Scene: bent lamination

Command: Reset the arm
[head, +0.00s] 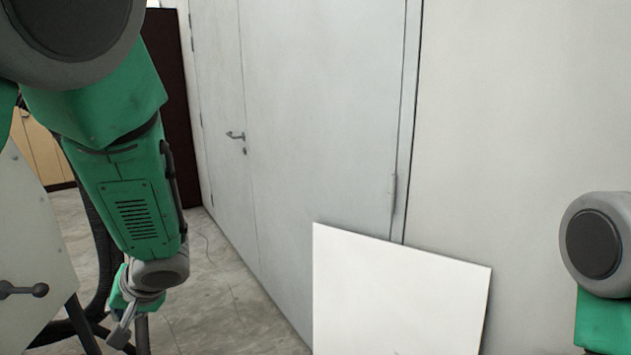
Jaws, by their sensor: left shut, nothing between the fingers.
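My left arm, green and grey, comes in from the upper left and hangs downward. My left gripper (122,334) is at its lower end, small and partly hidden, near the bottom left of the head view. It is shut with nothing visible in it and is apart from the white board. Part of my right arm shows at the right edge. My right gripper is out of view.
A white board (395,295) stands tilted in front of the grey door (310,120) and wall. A pale panel (25,240) with a dark lever is at left, close to my left gripper. Tiled floor (215,300) lies open between gripper and board.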

